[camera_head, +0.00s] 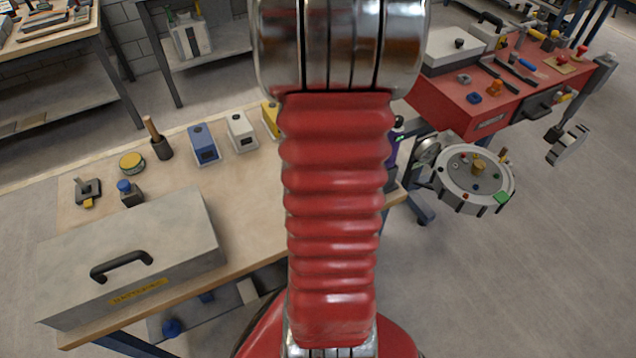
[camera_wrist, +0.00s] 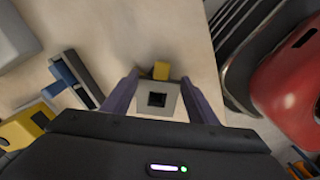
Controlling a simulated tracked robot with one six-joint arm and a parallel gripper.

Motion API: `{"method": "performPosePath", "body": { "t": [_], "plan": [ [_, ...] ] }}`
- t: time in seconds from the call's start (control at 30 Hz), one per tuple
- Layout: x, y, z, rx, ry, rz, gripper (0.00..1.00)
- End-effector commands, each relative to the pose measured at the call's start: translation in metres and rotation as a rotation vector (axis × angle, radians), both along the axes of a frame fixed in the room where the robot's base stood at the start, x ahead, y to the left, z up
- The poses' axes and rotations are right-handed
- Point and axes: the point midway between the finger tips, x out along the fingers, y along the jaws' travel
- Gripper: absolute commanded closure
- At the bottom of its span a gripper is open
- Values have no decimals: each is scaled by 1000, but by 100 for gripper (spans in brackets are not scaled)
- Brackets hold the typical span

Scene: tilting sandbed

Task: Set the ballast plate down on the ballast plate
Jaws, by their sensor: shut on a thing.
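My gripper (camera_wrist: 160,82) has purple fingers, and they are shut on a pale grey plate (camera_wrist: 170,108) with a dark square in its middle, which I take to be the held ballast plate. A small yellow block (camera_wrist: 160,70) shows just beyond the plate's far edge in the wrist view; I cannot tell whether they touch. In the head view, my red arm hides most of the gripper; only a bit of purple shows right of the arm near the bench edge. I cannot make out a second ballast plate with certainty.
The wooden bench (camera_head: 255,185) carries a blue box (camera_head: 203,140), a white box (camera_head: 239,128) and a large grey case (camera_head: 180,225). A round white turntable (camera_head: 450,188) stands right of the bench. A red cabinet (camera_head: 485,112) is behind it. Grey floor is clear at right.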

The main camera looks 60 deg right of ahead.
Motion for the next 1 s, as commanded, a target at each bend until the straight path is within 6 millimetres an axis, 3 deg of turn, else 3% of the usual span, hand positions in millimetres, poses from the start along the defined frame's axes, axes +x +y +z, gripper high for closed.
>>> {"method": "performPosePath", "body": {
  "t": [1.0],
  "plan": [
    [-1, -1, -8, -1, 0, -1, 70]
  ]
}}
